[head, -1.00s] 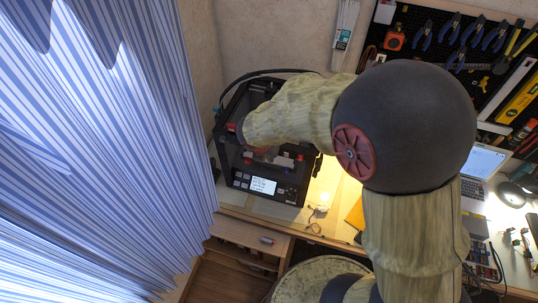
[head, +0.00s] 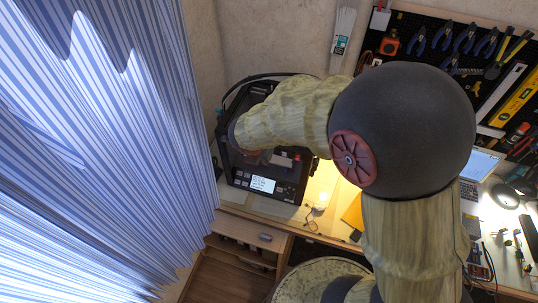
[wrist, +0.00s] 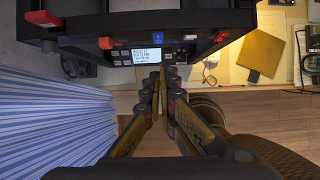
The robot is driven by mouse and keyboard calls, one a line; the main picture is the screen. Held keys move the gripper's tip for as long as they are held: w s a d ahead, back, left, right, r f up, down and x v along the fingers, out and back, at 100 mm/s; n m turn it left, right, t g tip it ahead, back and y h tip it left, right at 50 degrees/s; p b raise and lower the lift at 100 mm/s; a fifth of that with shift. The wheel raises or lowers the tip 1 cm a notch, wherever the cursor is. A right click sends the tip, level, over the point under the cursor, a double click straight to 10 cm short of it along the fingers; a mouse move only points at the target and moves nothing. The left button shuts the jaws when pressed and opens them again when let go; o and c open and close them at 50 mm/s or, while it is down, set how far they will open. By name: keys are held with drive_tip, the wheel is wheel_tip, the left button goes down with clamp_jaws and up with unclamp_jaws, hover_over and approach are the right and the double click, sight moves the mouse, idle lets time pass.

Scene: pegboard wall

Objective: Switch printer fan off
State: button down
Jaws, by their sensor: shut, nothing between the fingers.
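The black 3D printer (head: 285,190) stands on the desk at left centre in the head view, with a lit screen (head: 262,185) on its front. In the wrist view the printer (wrist: 230,20) fills the top, with its lit screen (wrist: 130,57) just left of the fingertips. A blue part (wrist: 158,40), possibly a switch, and an orange-red part (wrist: 105,43) sit along the front edge. I cannot tell which control is for the fan. My gripper (wrist: 163,75) is shut and empty, its tips just below the panel. Contact cannot be judged. My arm hides the gripper in the head view.
A striped curtain (head: 110,150) hangs close on the left of the printer. Tools hang on the pegboard (head: 420,22). A laptop (head: 480,170) stands at the right.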

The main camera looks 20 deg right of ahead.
drive_tip(key=w+v, duration=0.1)
drive_tip(key=v, duration=0.7)
drive_tip(key=shift+d+r, duration=0.2)
drive_tip(key=shift+r, duration=0.45)
drive_tip(key=shift+s, duration=0.1)
drive_tip(key=shift+f, duration=0.1)
